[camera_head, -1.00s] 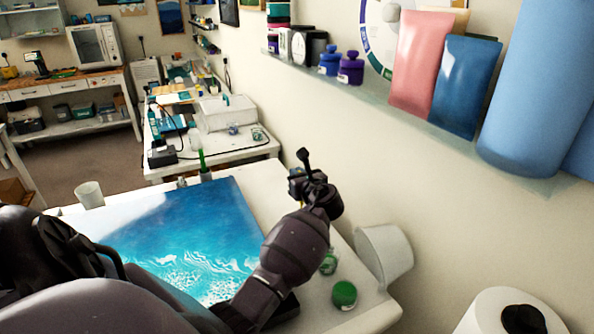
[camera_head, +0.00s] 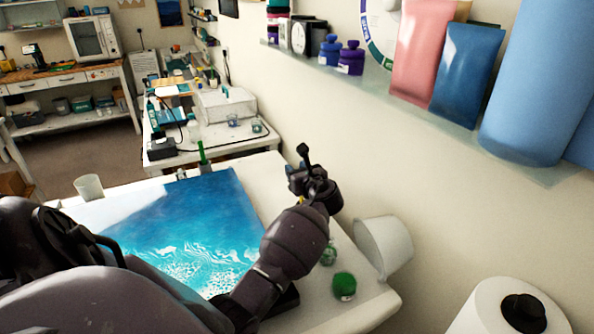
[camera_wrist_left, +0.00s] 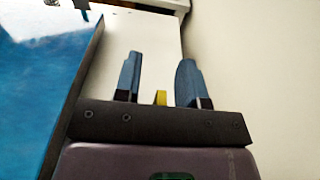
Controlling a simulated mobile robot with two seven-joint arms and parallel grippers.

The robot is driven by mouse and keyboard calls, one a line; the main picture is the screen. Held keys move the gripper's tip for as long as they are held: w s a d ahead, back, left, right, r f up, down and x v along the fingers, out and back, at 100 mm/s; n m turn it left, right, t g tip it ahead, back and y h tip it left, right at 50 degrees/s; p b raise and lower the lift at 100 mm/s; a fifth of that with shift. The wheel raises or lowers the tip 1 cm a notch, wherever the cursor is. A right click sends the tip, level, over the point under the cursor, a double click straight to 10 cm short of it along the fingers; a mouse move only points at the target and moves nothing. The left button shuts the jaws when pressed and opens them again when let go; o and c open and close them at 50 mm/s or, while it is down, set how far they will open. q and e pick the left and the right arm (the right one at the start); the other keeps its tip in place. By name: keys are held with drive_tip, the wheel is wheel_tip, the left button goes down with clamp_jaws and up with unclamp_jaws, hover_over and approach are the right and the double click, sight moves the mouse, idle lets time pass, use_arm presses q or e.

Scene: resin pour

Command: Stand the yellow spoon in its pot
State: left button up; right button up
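My left gripper (camera_head: 312,178) is over the right side of the white table, near the wall. In the left wrist view its two fingers (camera_wrist_left: 158,80) are apart. A small yellow piece (camera_wrist_left: 160,97), perhaps part of the yellow spoon, shows between them, with gaps on both sides. The rest of it is hidden by the gripper body, and I cannot tell what it rests in. A green stick (camera_head: 201,152) stands upright at the table's far edge, apparently in a small grey pot (camera_head: 206,170). I cannot tell which pot belongs to the yellow spoon. My right gripper is not in view.
A blue ocean-patterned panel (camera_head: 205,225) covers much of the table. A white cup (camera_head: 89,187) stands at its far left. A green-lidded jar (camera_head: 344,286) and a tilted white bucket (camera_head: 384,247) are at the right. A shelf (camera_head: 420,130) with bottles and pouches runs along the wall.

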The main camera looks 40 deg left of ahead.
use_arm(q)
drive_tip(key=shift+d, duration=0.1)
drive_tip(key=v, duration=1)
drive_tip(key=shift+d, duration=0.3)
drive_tip(key=shift+s+d, duration=0.1)
drive_tip(key=shift+s, duration=0.05)
